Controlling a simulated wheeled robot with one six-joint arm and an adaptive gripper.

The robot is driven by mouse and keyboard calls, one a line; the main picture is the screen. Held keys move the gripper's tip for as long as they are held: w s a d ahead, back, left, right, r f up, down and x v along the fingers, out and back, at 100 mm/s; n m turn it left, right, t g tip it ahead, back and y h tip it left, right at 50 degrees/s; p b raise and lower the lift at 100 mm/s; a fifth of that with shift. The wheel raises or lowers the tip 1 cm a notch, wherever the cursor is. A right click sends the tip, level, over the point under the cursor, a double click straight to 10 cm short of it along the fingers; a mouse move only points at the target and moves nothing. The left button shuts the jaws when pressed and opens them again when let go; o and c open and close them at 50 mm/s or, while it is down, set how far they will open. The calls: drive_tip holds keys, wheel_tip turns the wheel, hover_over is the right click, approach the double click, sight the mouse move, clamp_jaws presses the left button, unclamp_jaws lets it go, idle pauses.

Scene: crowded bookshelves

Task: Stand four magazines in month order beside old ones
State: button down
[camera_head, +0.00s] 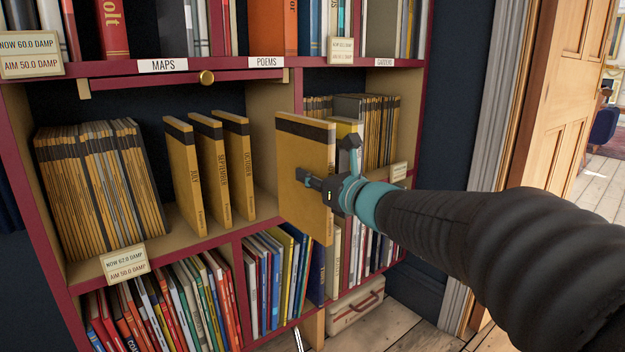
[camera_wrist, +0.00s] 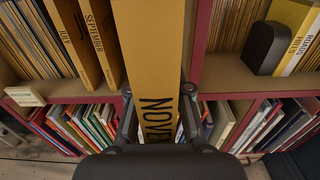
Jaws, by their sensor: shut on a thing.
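My gripper (camera_head: 331,192) is shut on a yellow magazine with a dark top band, the November magazine (camera_head: 305,160), held upright in front of the shelf divider. Its spine reads "NOVE..." in the wrist view (camera_wrist: 155,70), where my gripper (camera_wrist: 160,112) grips its lower part. Three similar magazines stand apart on the middle left shelf: July (camera_head: 183,175), September (camera_head: 210,165) and, rightmost, October (camera_head: 238,160). The old magazines (camera_head: 95,190) stand in a tight row at the left of that shelf, with a gap before July.
A divider (camera_head: 268,135) parts this shelf from the right bay, which holds more old magazines (camera_head: 380,125) and a dark bookend (camera_wrist: 265,48). Books (camera_head: 160,310) fill the shelf below.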

drive_tip(key=p+x, duration=0.1)
drive_tip(key=x, duration=2)
drive_tip(key=shift+w+a+f, duration=0.2)
drive_tip(key=shift+a+f, duration=0.05)
drive_tip(key=shift+f, duration=0.45)
drive_tip(key=c, duration=1)
unclamp_jaws()
drive_tip(key=shift+c, duration=0.2)
drive_tip(key=shift+o, duration=0.2)
drive_tip(key=shift+f, duration=0.1)
